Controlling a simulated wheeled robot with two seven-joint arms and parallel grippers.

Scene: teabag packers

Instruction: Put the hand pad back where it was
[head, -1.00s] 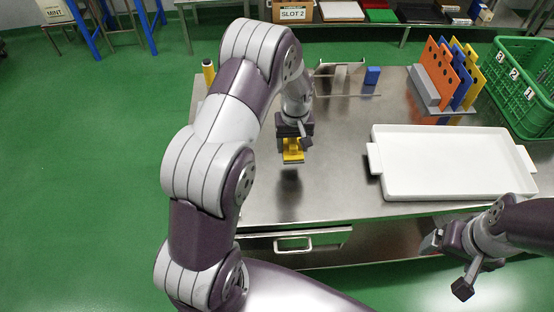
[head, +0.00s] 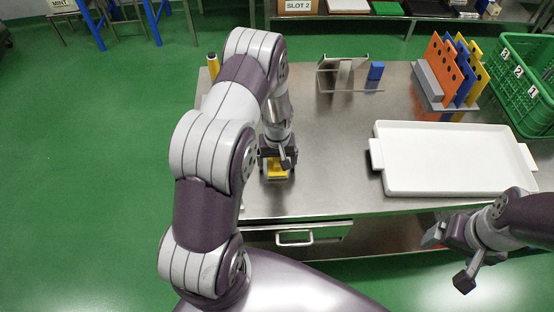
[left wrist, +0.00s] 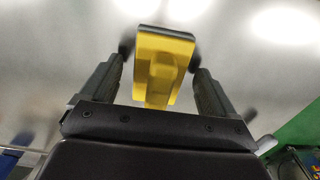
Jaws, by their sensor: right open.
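The hand pad appears to be the yellow block (head: 277,174), which also shows in the left wrist view (left wrist: 163,65). My left gripper (head: 277,165) is shut on it, with one dark fingertip on each side in the left wrist view. It holds the pad low over the front left part of the steel table (head: 330,185). I cannot tell whether the pad touches the table. My right gripper (head: 450,260) is open and empty, in front of the table's front edge at the right.
A white tray (head: 378,185) lies on the right. A yellow cylinder (head: 212,66) stands back left. The table's middle is clear.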

